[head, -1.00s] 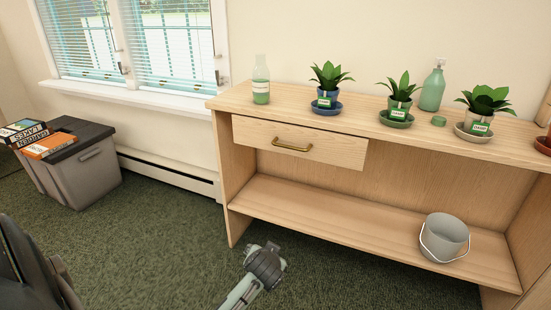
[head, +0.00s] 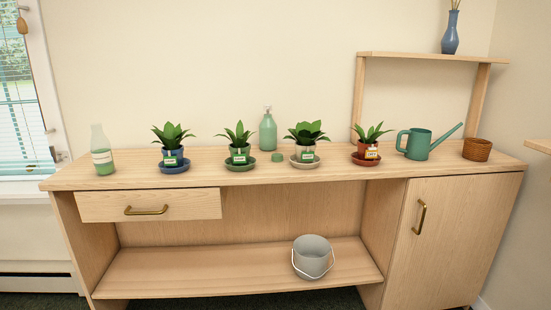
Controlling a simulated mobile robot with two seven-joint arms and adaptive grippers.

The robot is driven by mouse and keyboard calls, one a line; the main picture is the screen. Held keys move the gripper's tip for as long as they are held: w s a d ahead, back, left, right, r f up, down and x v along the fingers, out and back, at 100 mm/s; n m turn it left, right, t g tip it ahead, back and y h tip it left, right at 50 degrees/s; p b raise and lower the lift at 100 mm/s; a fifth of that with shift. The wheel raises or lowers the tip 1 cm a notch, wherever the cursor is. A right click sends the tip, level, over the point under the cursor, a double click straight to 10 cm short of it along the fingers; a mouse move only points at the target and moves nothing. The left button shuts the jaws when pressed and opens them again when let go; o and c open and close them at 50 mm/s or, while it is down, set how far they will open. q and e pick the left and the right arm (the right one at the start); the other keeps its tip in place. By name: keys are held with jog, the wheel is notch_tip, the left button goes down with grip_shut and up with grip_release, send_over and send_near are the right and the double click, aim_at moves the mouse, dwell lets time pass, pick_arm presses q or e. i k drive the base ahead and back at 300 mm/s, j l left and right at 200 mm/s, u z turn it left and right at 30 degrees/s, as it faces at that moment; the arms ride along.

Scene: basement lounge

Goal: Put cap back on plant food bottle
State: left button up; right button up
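A clear bottle with green liquid and a pale label (head: 103,156) stands upright at the left end of the wooden counter. Its neck looks open, with no cap seen on it. Neither of my grippers shows in the head view now.
Several potted plants on saucers, such as the blue-potted one (head: 173,148), line the counter (head: 120,178). A grey bucket (head: 312,257) sits on the lower shelf. The counter's front strip is clear.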

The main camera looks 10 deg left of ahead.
aim_at(100, 146)
jog(key=i+j, duration=0.1)
jog(key=j, duration=0.2)
jog(key=i+j, duration=0.1)
jog(key=j, duration=0.2)
jog(key=i+j, duration=0.1)
jog(key=j, duration=0.2)
jog(key=j+z, duration=0.15)
jog(key=z, duration=1.1)
